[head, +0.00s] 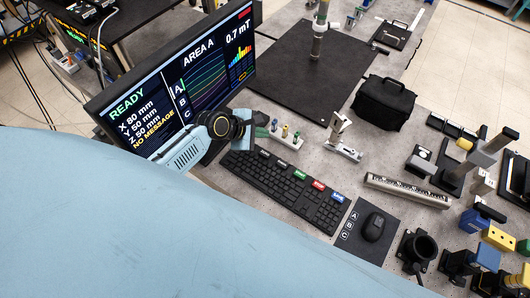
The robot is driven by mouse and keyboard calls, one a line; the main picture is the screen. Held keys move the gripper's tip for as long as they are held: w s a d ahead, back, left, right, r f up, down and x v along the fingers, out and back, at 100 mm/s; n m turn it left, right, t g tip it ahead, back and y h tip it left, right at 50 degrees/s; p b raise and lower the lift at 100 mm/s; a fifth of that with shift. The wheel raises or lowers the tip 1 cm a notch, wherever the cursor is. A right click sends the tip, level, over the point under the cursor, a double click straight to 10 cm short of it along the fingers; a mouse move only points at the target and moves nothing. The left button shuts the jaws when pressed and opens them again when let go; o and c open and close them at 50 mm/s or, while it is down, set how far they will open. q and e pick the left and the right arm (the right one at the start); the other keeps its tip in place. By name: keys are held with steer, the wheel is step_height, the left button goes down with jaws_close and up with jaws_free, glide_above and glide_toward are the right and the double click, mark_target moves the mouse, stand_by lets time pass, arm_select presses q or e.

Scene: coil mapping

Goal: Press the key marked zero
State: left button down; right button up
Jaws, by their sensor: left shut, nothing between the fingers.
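A black keyboard (284,190) lies slanted on the grey table. Small coloured tags, among them green, red and blue, sit along its far edge. The marks on single keys are too small to read, so I cannot pick out the zero key. My left gripper (254,121) is shut and empty, in front of the monitor's lower right corner and beyond the keyboard's left end in the picture. It appears apart from the keys. My light blue arm covers the lower left of the view. My right gripper is not in view.
The monitor (185,85) reads READY and AREA A. A mouse (373,227) lies on a dark pad right of the keyboard. Small stands (343,141), a black bag (383,103) and a ruler-like bar (408,190) are beyond. Optical mounts crowd the right edge.

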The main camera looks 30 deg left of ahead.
arm_select(q)
steer(key=b, duration=0.7)
glide_above(262, 155)
step_height(262, 155, down, 7)
steer(key=shift+a+f, duration=0.1)
steer(key=shift+f, duration=0.05)
steer(key=shift+w+f, duration=0.1)
steer(key=shift+f, duration=0.45)
steer(key=shift+f, duration=0.1)
stand_by(1.0)
steer(key=shift+f, duration=0.35)
steer(key=shift+f+b, duration=0.4)
stand_by(0.5)
steer(key=shift+r, duration=0.1)
steer(key=shift+r+p, duration=0.75)
steer(key=shift+p, duration=0.35)
